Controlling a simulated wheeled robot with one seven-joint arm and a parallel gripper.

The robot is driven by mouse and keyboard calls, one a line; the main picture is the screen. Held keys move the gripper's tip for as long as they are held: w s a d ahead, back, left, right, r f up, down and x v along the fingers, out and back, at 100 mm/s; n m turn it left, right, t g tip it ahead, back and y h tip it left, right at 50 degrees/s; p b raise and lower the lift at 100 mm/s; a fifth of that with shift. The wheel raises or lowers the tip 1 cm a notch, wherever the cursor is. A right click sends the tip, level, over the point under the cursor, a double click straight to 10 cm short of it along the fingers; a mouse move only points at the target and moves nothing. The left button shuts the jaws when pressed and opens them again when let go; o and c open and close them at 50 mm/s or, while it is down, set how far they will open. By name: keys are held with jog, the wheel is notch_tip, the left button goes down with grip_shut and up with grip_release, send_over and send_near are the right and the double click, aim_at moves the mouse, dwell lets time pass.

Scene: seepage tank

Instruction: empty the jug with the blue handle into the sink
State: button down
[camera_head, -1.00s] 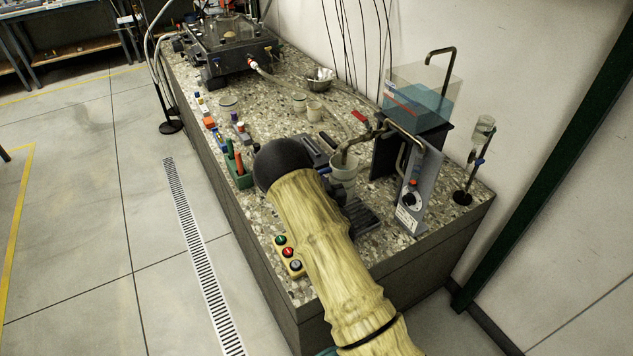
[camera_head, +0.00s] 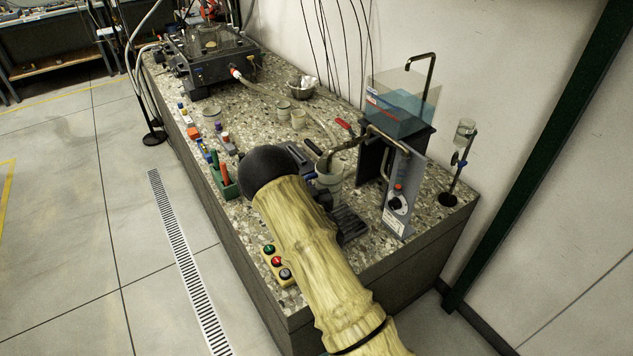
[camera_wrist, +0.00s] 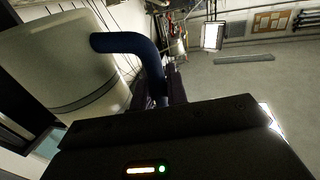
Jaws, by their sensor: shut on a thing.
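The jug (camera_head: 329,180) is a pale, whitish vessel below the bent tap pipe on the speckled bench, partly hidden by my arm. It looks upright in the head view. In the wrist view its pale body (camera_wrist: 62,62) with a dark band fills the left side, and its blue handle (camera_wrist: 130,42) curves to the right and down. My gripper (camera_wrist: 172,92) is shut on the handle's lower part; my arm largely hides the gripper in the head view. Whether the jug touches what is under it, and its contents, I cannot tell. I cannot make out a sink.
A clear tank of bluish water (camera_head: 402,105) stands behind the jug, with a grey control panel (camera_head: 402,195) to its right. A dark ribbed tray (camera_head: 348,224) lies in front. A button box (camera_head: 278,262) sits near the bench edge. Open floor (camera_head: 75,230) is at left.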

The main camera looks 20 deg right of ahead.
jog(key=shift+s+a+f+p, duration=0.1)
jog(key=shift+s+f+p, duration=0.25)
jog(key=shift+f+p, duration=0.1)
jog(key=s+f+m+h+p, duration=0.1)
jog(key=s+f+p, duration=0.4)
jog(key=s+f, duration=0.1)
jog(key=shift+s+d+h, duration=0.2)
jog(key=shift+s+h, duration=0.1)
jog(key=shift+s, duration=0.5)
